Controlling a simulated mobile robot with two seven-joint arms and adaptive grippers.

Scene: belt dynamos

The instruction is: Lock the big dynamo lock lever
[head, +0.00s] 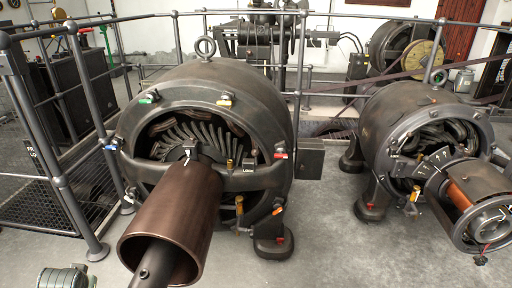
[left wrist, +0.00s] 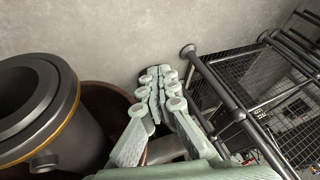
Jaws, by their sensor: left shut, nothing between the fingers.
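The big dynamo (head: 262,95) stands in the middle of the head view, with a brown cylinder (head: 180,205) and grey shaft (head: 155,262) toward me. A small dark part marked LOCK (head: 249,166) sits on the right of its front crossbar. I cannot tell for certain which part is the lock lever or how it is set. In the left wrist view my left gripper (left wrist: 158,76) has its pale green fingers together and empty, over the floor. The LOCK part is not seen there. My right gripper is in neither view.
A smaller dynamo (head: 405,115) stands at the right. Grey railings (head: 60,160) run along the left and behind; one also shows in the left wrist view (left wrist: 222,95). A dark cylinder with a yellowish ring (left wrist: 45,110) is close left of my left gripper. Floor (head: 325,225) between the dynamos is clear.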

